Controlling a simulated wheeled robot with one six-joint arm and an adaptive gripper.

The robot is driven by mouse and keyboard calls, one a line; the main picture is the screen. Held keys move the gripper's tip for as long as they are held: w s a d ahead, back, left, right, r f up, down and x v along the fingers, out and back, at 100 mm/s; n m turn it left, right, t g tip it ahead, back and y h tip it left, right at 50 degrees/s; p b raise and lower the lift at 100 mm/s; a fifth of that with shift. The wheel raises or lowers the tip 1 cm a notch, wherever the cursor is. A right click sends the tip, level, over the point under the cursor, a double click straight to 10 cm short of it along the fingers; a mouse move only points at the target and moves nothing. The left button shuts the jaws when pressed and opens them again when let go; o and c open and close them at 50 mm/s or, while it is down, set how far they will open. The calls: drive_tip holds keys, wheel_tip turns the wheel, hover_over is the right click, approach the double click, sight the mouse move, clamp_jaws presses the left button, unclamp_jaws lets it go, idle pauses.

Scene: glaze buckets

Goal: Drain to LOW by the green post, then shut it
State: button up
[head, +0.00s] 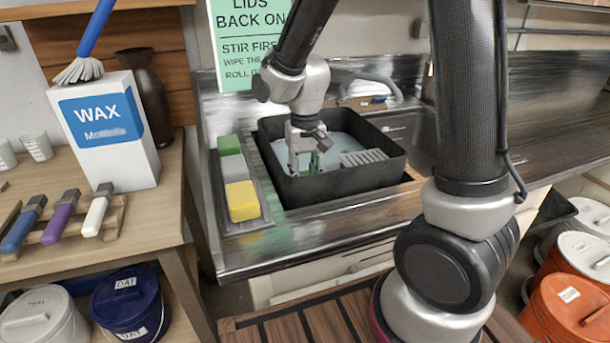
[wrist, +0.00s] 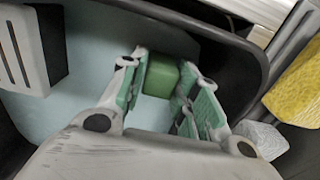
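A black tub (head: 340,183) set in the metal sink holds pale blue liquid (head: 345,125), also seen in the wrist view (wrist: 80,90). My gripper (head: 313,163) reaches down into the tub. In the wrist view, a square green block (wrist: 169,80), likely the top of the green post, lies between the fingertips of my gripper (wrist: 164,88). The fingers are close on both sides of it; I cannot tell whether they press on it. The lower part of the post is hidden. No LOW mark is readable in either view.
A grey slotted piece (head: 362,158) sits at the tub's right side. A tray (head: 238,226) with green, grey and yellow (head: 242,200) blocks stands left of the tub. A WAX box (head: 105,130) stands on the wooden table. The tub walls rise close around my gripper.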

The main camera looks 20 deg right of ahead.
clamp_jaws()
drive_tip(key=shift+w+r, duration=0.1)
drive_tip(key=shift+r, duration=1.65)
drive_tip(key=o, duration=0.6)
unclamp_jaws()
drive_tip(key=shift+o, duration=0.2)
wheel_tip(320, 180, up, 12)
